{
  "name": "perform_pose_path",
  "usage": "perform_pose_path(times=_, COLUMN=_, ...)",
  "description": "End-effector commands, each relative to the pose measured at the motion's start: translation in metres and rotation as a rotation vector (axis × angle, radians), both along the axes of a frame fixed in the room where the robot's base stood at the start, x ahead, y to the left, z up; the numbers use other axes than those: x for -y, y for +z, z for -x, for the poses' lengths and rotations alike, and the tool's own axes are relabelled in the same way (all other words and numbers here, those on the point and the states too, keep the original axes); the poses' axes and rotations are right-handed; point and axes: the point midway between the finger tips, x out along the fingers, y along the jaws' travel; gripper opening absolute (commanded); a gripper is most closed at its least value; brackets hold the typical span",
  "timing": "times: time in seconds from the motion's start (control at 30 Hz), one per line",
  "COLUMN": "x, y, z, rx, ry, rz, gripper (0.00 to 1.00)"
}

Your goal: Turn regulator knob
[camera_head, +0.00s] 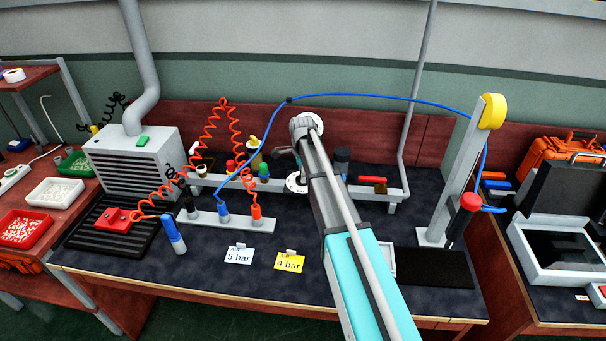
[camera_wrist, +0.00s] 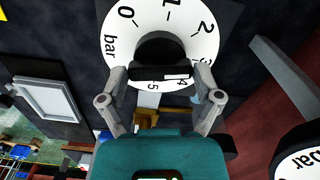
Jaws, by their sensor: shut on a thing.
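The black regulator knob (camera_wrist: 163,47) sits at the centre of a white round dial (camera_wrist: 205,45) in the wrist view. The dial is marked "bar" and has numbers from 0 to 5. My gripper (camera_wrist: 160,73) is shut on the knob, with one finger on each side; the 4 shows close to the right finger. The knob's pointer cannot be made out. In the head view my arm covers the knob and my gripper; a white disc (camera_head: 296,183) shows just left of the arm, and I cannot tell whether it is this dial.
A second white "bar" dial (camera_wrist: 298,160) shows at the lower right of the wrist view. A white "5 bar" card (camera_head: 239,256) and a yellow "4 bar" card (camera_head: 289,262) lie on the bench. A blue hose (camera_head: 380,97) arches behind my arm. A grey post (camera_head: 462,165) stands at right.

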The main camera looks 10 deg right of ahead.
Motion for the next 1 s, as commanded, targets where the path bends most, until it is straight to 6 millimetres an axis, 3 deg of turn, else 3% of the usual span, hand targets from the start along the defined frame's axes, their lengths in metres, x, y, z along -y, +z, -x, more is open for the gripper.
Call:
perform_pose_path(times=0.4, x=0.0014, y=-0.0002, z=0.0015, rx=-0.002, ry=-0.219, rz=0.004, gripper=0.35)
perform_pose_path(times=0.9, x=0.0012, y=-0.0003, z=0.0022, rx=-0.003, ry=-0.241, rz=0.005, gripper=0.35)
perform_pose_path(times=0.93, x=0.0012, y=-0.0003, z=0.0022, rx=-0.003, ry=-0.241, rz=0.005, gripper=0.88)
perform_pose_path(times=1.0, x=0.001, y=-0.0002, z=0.0022, rx=-0.003, ry=-0.241, rz=0.004, gripper=1.0)
